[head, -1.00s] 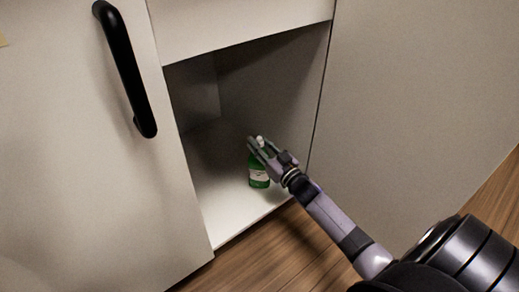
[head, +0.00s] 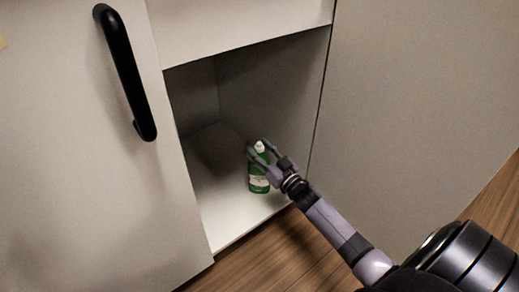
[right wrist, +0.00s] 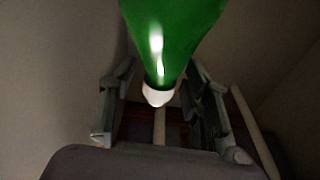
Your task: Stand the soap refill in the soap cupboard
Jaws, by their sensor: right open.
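The soap refill is a green bottle (head: 259,180) with a white cap and a pale label. It stands upright on the floor of the open soap cupboard (head: 225,215), near the front right. My right gripper (head: 259,153) is open, with its fingers on either side of the bottle's upper part. In the right wrist view the green bottle (right wrist: 172,35) and its white cap show between the spread fingers (right wrist: 160,110), with gaps on both sides. My left gripper is not in view.
A cabinet door with a black handle (head: 126,75) is at the left. A pale panel (head: 420,90) stands close at the right of the opening. The cupboard floor is clear left of and behind the bottle. Wooden flooring (head: 265,255) lies in front.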

